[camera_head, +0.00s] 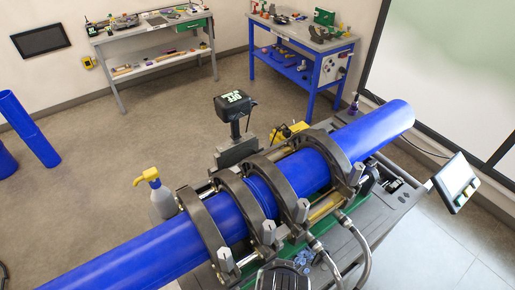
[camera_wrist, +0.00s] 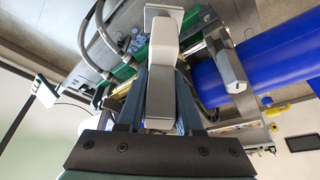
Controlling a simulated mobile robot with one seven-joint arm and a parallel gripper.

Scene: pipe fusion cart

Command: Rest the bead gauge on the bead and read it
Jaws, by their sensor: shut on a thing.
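The blue pipe (camera_head: 270,187) lies diagonally through several dark clamps on the fusion machine. A thin raised ring, possibly the bead (camera_head: 263,194), shows between the middle clamps, too small to read. In the wrist view, my gripper (camera_wrist: 164,80) is shut on a pale grey elongated part (camera_wrist: 161,62) with a wider end. I cannot tell whether this part is the bead gauge or a clamp nut of similar shape. The pipe (camera_wrist: 275,52) is at the right of the wrist view. I cannot make out my gripper for sure in the head view.
A grey clamp nut (camera_wrist: 230,72) stands close to the right of my gripper. Hoses (camera_head: 361,250) and a tilted screen (camera_head: 456,182) are on the machine's right side. A yellow-topped spray bottle (camera_head: 161,200) stands behind the pipe. Two workbenches stand along the back wall.

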